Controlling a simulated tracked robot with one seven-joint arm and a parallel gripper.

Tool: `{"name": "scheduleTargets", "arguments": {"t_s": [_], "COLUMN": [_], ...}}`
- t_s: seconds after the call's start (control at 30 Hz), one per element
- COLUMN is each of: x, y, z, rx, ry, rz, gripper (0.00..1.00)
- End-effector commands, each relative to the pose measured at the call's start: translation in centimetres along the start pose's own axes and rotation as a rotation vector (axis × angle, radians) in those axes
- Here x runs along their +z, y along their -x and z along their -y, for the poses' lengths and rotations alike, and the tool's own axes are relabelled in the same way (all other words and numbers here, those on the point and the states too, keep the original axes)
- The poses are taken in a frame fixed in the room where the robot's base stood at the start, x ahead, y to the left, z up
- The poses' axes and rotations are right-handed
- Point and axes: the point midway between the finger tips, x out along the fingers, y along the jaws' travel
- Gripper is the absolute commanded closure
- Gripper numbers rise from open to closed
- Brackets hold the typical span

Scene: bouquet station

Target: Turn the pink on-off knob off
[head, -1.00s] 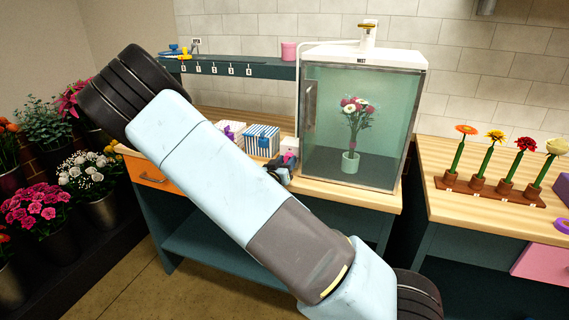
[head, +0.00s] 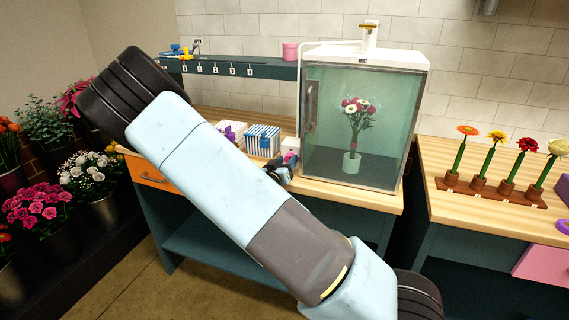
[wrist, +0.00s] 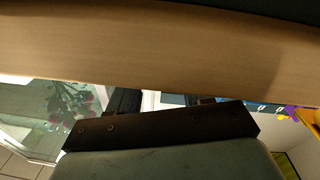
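A small white box (head: 290,146) stands on the wooden counter, just left of the glass cabinet in the head view. A small pink part (head: 290,158), which looks like the knob, shows low on its front, partly hidden by my gripper. My gripper (head: 277,171) is at the counter's front edge, just below and left of the pink part. Whether they touch is too small to tell. In the wrist view my gripper (wrist: 163,101) shows two dark fingers spread apart, with a white surface seen between them. The knob cannot be made out in the wrist view.
The glass cabinet (head: 411,110) with a vase of flowers stands close on the right. Striped boxes (head: 262,140) stand on the left. A teal shelf (head: 270,70) runs behind. The counter's front edge (wrist: 160,85) crosses the wrist view close to my gripper.

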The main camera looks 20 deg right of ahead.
Motion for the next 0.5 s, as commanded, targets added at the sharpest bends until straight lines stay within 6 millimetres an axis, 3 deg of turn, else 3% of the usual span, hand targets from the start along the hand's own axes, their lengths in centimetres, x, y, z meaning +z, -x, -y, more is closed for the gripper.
{"name": "scheduleTargets", "arguments": {"t_s": [0.17,0.5], "x": [0.1,0.1], "y": [1.1,7.3], "z": [0.0,0.1], "rx": [-0.001,-0.003], "ry": [0.001,0.001], "rz": [0.001,0.001], "gripper": [0.51,0.51]}}
